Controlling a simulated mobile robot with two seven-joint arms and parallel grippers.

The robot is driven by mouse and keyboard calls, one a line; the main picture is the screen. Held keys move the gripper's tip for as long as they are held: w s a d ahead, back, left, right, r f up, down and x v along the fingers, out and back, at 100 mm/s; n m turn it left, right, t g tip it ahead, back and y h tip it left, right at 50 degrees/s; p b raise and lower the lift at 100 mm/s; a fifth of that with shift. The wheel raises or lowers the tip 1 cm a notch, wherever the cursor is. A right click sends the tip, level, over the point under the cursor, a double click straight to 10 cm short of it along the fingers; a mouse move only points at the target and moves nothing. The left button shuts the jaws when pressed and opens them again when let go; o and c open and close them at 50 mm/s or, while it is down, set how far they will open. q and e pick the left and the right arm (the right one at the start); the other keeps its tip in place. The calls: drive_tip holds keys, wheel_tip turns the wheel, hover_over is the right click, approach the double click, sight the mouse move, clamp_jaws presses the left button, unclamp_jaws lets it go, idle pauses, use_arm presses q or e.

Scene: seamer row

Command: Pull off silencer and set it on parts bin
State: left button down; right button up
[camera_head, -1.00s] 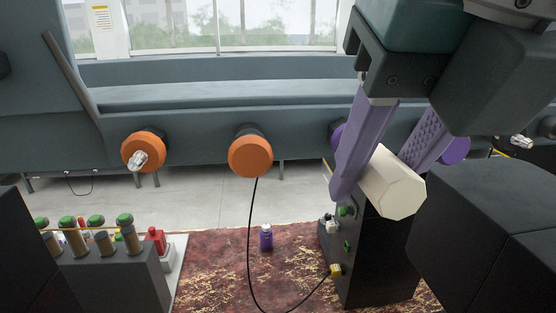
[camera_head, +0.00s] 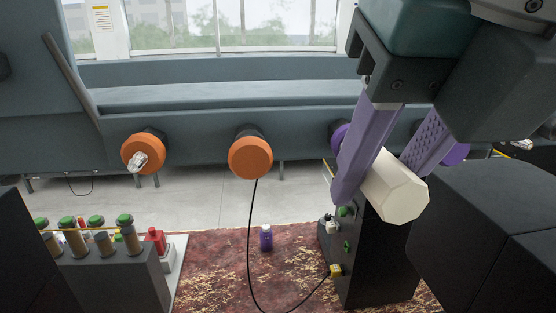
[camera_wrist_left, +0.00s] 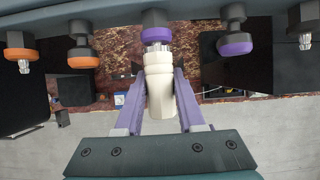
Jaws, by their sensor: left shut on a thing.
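The silencer (camera_head: 398,188), a cream faceted cylinder, is held between the two purple fingers of my left gripper (camera_head: 385,170). In the left wrist view the silencer (camera_wrist_left: 161,92) lies between the fingertips (camera_wrist_left: 160,85). Its far end is close to a purple fitting (camera_wrist_left: 155,20) with a bare metal thread between them. I cannot tell whether the silencer still touches the thread. In the head view this fitting (camera_head: 338,134) is partly hidden behind a finger. I cannot tell which dark box is the parts bin. My right gripper is not in view.
Orange fittings (camera_head: 250,157) line the grey machine beam (camera_head: 220,125). A dark post (camera_head: 375,260) stands below my gripper, with a black cable running to it. A purple bottle (camera_head: 265,238) stands on the mottled red surface. A large dark box (camera_head: 490,215) is at right.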

sight(399, 225)
use_arm(q)
drive_tip(key=shift+s, duration=0.25)
drive_tip(key=shift+s+d+p, duration=0.1)
drive_tip(key=shift+s+p, duration=0.5)
drive_tip(key=shift+s, duration=1.3)
